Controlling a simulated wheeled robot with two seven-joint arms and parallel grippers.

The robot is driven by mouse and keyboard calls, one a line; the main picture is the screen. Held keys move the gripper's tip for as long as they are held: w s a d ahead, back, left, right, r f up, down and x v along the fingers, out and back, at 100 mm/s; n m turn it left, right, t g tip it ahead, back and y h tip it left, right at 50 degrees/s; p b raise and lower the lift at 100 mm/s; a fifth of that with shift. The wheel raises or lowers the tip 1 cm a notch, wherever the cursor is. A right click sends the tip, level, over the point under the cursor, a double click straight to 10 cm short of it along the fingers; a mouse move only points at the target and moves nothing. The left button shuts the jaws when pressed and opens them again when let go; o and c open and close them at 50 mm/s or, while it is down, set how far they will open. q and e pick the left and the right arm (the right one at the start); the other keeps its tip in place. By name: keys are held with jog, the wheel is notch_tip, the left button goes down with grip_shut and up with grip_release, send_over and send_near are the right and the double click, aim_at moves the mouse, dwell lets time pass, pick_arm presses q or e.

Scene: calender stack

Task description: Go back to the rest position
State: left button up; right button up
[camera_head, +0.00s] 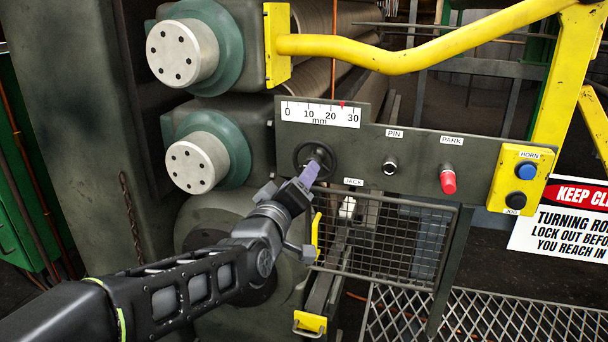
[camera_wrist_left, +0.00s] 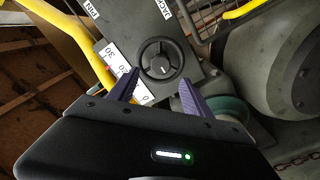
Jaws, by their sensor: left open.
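My left arm comes in from the lower left in the head view, and its gripper (camera_head: 309,174) is in front of the panel beside the black handwheel (camera_head: 316,158). In the left wrist view the gripper (camera_wrist_left: 156,92) has its two purple fingers spread apart with nothing between them. The handwheel (camera_wrist_left: 158,60) shows just beyond the fingertips in that view; I cannot tell if they touch it. My right gripper is not in view.
The panel (camera_head: 428,150) carries a scale (camera_head: 320,114), a PIN knob (camera_head: 390,167), a red PARK knob (camera_head: 448,180) and a yellow button box (camera_head: 518,178). A yellow rail (camera_head: 400,60) crosses above. A mesh guard (camera_head: 390,235) hangs below. Rollers (camera_head: 183,53) stand at left.

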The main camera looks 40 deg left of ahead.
pick_arm(q)
jog(key=shift+s+d, duration=0.2)
jog(key=shift+s, duration=0.35)
